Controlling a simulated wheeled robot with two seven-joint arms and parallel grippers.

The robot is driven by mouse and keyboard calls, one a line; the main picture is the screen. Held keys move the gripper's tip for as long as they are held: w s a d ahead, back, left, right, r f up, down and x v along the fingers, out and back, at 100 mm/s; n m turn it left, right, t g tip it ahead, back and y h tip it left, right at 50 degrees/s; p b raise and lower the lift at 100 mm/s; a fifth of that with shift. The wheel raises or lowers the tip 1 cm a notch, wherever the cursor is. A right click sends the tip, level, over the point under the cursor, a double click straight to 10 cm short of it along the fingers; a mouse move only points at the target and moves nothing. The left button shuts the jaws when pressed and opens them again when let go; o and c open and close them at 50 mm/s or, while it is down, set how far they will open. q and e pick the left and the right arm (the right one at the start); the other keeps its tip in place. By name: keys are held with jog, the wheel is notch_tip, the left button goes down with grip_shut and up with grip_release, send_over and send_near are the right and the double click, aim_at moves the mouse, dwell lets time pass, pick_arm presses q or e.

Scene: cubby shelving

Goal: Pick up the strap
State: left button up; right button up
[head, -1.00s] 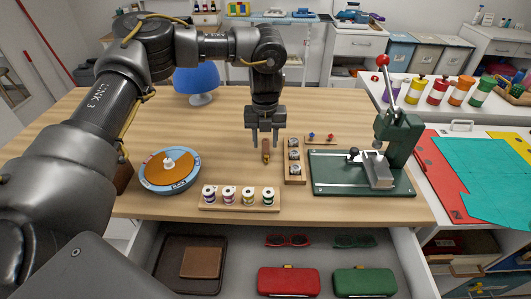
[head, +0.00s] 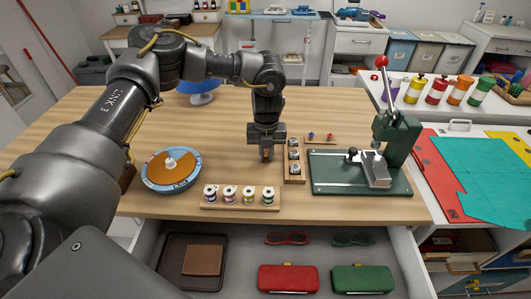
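The strap (head: 266,155) seems to be the small, narrow brown piece on the wooden table, left of the block with round metal parts. My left gripper (head: 266,153) comes down on it from above. Its fingers are drawn together at the strap, one on each side, and look shut on it. The gripper body and fingers hide most of the strap. I cannot tell whether it still touches the table. My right gripper is not in view.
A wooden block with round metal parts (head: 294,174) stands close on the right, and a green press (head: 330,186) beyond it. A rack of thread spools (head: 241,205) is in front. A round blue-rimmed dial (head: 150,182) lies left. An open drawer (head: 225,282) is below.

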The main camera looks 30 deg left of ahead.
pick_arm(q)
grip_shut()
